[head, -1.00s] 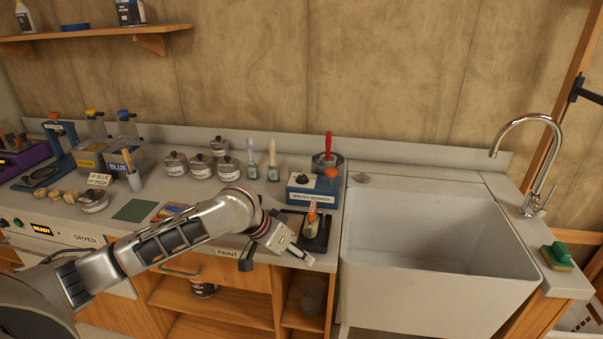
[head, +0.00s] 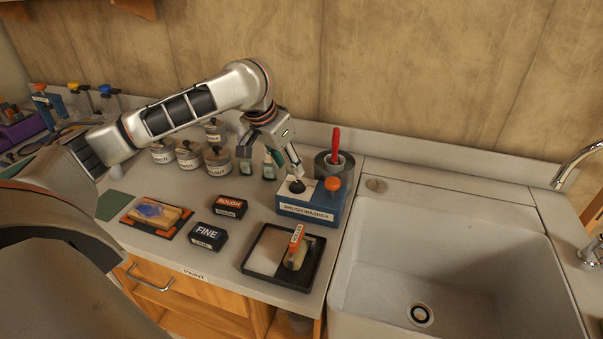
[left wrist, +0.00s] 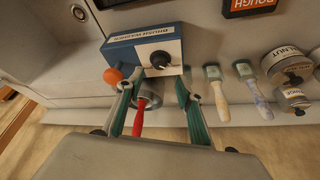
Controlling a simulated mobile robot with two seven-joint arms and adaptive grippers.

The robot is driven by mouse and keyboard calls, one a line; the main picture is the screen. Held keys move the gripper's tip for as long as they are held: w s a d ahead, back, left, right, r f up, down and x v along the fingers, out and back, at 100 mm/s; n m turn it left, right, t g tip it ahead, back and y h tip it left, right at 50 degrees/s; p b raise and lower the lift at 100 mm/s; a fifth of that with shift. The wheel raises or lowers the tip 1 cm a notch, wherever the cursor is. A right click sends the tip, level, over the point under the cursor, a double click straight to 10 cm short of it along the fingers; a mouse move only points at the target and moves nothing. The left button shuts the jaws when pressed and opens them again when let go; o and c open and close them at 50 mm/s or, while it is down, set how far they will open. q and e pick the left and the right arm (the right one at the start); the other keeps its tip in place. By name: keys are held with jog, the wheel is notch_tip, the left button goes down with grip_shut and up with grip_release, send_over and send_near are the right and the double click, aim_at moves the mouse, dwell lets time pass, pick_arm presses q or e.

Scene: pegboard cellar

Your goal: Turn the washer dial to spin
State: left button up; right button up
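Contact cannot be told. The dial's setting is too small to read. My right gripper is not in view.
A grey pot with a red handle (head: 336,140) stands right behind the washer. Brushes and labelled tins (head: 188,154) stand to the left. A black tray (head: 262,276) with a brush lies in front. The white sink (head: 455,270) is at right.

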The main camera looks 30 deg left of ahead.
aim_at(296, 183)
pick_arm(q)
jog(key=shift+x, duration=3.55)
jog(key=shift+s, duration=0.1)
grip_shut()
